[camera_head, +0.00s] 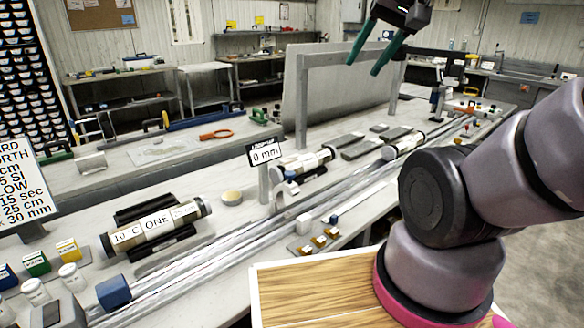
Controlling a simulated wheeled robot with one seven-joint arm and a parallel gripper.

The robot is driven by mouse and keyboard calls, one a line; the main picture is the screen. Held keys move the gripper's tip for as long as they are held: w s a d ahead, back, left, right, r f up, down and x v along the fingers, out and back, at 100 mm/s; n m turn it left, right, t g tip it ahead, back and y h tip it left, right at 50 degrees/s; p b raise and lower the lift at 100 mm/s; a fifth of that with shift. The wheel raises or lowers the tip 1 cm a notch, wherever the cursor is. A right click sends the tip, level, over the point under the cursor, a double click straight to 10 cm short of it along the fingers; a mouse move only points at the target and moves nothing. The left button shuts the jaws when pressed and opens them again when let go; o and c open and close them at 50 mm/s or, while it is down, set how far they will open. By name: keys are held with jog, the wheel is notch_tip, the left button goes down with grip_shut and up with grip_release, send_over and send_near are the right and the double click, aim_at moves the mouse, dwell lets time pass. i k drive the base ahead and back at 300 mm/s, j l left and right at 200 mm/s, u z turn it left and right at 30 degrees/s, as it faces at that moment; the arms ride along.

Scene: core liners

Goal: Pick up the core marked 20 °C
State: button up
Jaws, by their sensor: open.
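A pale cylindrical core (155,225) lies in a dark cradle on the bench at the left; its label reads "10 °C ONE" with smaller text after it. A second core (312,160) lies further back behind the "0 mm" sign, and a third core (404,145) lies further right. Their labels are too small to read, so I cannot tell which one is marked 20 °C. My gripper (362,67), with two green fingers, is open and empty. It is at the top of the view, high above the bench and apart from every core.
Long clear rails (225,258) run along the bench. A "0 mm" sign (264,153) stands near the second core. A tall grey panel (335,95) rises behind the cores. Coloured blocks and jars (70,275) stand at the front left. A printed board (25,185) is at the left edge.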

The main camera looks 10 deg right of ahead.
aim_at(305, 163)
jog(key=l+z, duration=0.25)
jog(key=l, duration=0.4)
jog(key=i+l+z, duration=0.25)
jog(key=l, duration=0.35)
jog(key=k, duration=0.1)
